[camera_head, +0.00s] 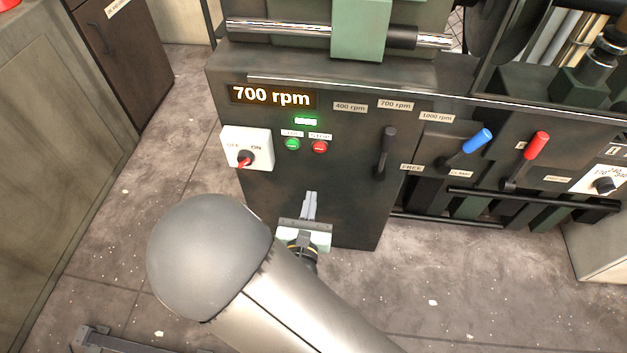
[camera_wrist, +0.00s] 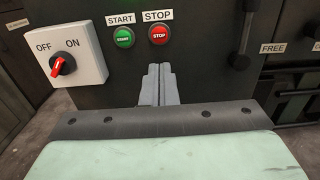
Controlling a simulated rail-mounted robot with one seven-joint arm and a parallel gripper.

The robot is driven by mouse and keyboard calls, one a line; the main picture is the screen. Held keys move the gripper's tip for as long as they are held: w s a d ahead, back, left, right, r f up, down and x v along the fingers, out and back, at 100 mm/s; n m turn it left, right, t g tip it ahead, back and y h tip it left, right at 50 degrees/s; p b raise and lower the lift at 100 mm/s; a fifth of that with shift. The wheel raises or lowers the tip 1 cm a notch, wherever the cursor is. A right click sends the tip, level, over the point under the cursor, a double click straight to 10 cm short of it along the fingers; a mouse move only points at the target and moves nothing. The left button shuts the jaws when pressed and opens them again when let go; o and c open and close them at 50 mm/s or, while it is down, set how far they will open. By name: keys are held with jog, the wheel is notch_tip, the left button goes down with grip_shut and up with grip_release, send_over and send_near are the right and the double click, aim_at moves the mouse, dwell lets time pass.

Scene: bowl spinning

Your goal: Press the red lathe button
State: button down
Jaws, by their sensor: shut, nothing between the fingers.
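The red lathe button (camera_head: 320,147) sits on the dark front panel, right of the green start button (camera_head: 292,144). In the wrist view the red button (camera_wrist: 159,35) reads STOP under a STOP label, and the green button (camera_wrist: 123,38) is at its left. My gripper (camera_head: 311,196) is shut and empty. Its fingertips (camera_wrist: 159,68) show just below the two buttons in the wrist view, apart from the red one. How far they are from the panel is hard to tell.
A white OFF/ON switch box (camera_head: 247,148) with a red knob is left of the buttons. A black lever (camera_head: 386,152) is to the right, then a blue-handled lever (camera_head: 478,141) and a red-handled lever (camera_head: 536,146). A display (camera_head: 271,96) reads 700 rpm, with a lit green indicator (camera_head: 306,121) below.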

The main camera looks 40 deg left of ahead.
aim_at(319, 149)
jog(key=b+x, duration=0.2)
jog(key=x, duration=1.1)
